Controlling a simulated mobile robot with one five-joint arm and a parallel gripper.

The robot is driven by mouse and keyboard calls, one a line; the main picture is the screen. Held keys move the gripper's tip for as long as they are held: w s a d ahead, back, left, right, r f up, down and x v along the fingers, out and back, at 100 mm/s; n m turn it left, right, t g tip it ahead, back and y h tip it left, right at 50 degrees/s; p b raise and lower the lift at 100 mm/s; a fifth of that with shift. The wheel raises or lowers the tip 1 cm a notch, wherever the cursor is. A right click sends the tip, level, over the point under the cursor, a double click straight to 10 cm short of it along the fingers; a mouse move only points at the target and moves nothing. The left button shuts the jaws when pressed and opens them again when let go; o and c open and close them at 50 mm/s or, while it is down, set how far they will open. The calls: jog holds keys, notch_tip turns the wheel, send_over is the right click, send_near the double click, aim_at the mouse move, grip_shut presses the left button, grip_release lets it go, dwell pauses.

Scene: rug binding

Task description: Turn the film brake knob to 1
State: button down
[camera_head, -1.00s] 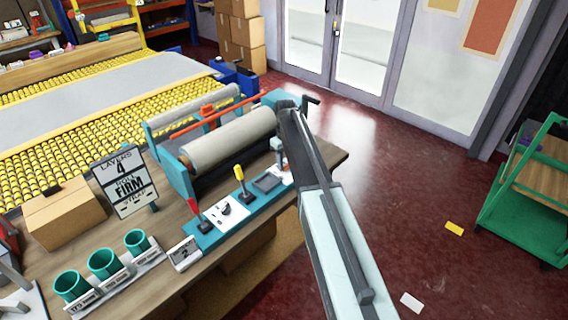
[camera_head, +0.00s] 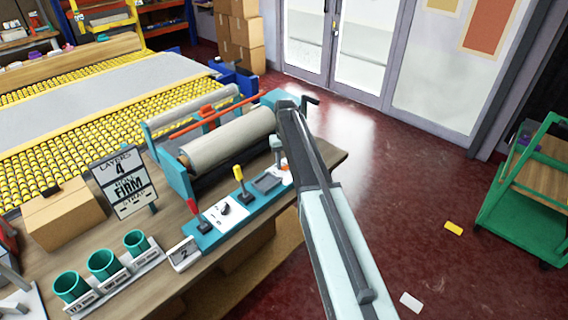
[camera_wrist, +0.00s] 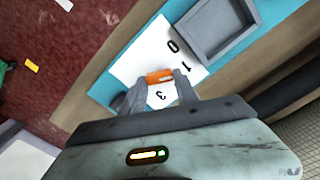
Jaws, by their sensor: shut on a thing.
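The film brake knob (camera_wrist: 159,76) is orange and sits on a white dial plate (camera_wrist: 146,50) in the wrist view. The figures 0, 1 and 3 show on the plate; other marks are hidden by my fingers. My gripper (camera_wrist: 160,84) is shut on the knob, one finger on each side. I cannot tell which figure the knob points to. In the head view my gripper (camera_head: 281,153) is at the right end of the teal control panel (camera_head: 203,240), with a little orange of the knob showing below it.
A yellow-handled lever (camera_head: 241,180), a red-handled lever (camera_head: 191,205) and a black knob (camera_head: 224,209) stand along the panel. A grey roller (camera_head: 230,138) lies behind. A grey tray (camera_wrist: 207,28) is beside the dial. Teal cups (camera_head: 103,264) stand at the front left.

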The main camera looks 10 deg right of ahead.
aim_at(285, 165)
jog(key=shift+s, duration=0.15)
jog(key=c, duration=0.9)
grip_release()
jog(key=shift+r, duration=0.1)
jog(key=shift+r+p, duration=0.3)
jog(key=shift+p, duration=0.05)
notch_tip(285, 165, up, 7)
jog(key=p, duration=0.7)
jog(key=shift+r, duration=0.15)
